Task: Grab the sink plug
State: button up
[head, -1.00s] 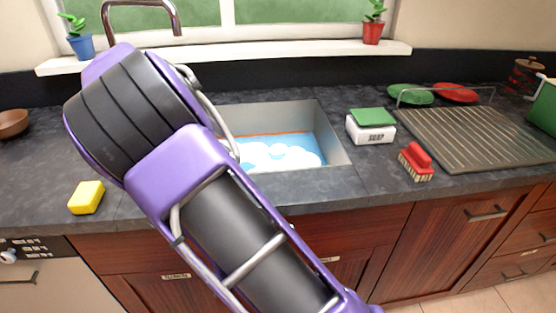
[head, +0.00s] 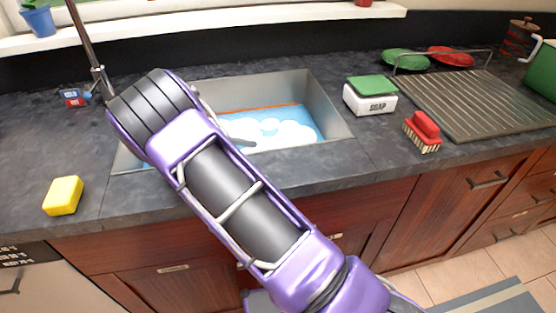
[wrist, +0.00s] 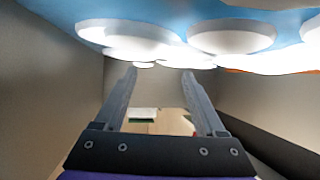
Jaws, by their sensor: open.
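The sink (head: 325,95) is set in the dark counter and holds blue water with white foam (head: 290,133). I see no sink plug in either view; the foam and my arm cover much of the basin. In the wrist view my gripper (wrist: 158,76) is open, with two grey fingers apart and nothing between them. Its fingertips point toward the white foam (wrist: 232,37) and blue water, between the pale sink walls (wrist: 60,90). In the head view my arm hides most of the gripper; a small grey part shows over the foam.
The faucet (head: 88,45) rises behind my arm on the left. A yellow sponge (head: 63,196) lies on the left counter. A soap box (head: 370,100), a red brush (head: 423,132) and a drying rack (head: 475,105) are right of the sink.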

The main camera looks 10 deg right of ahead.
jog(key=x, duration=0.7)
jog(key=shift+w+d, duration=0.15)
jog(key=shift+d, duration=0.1)
grip_shut()
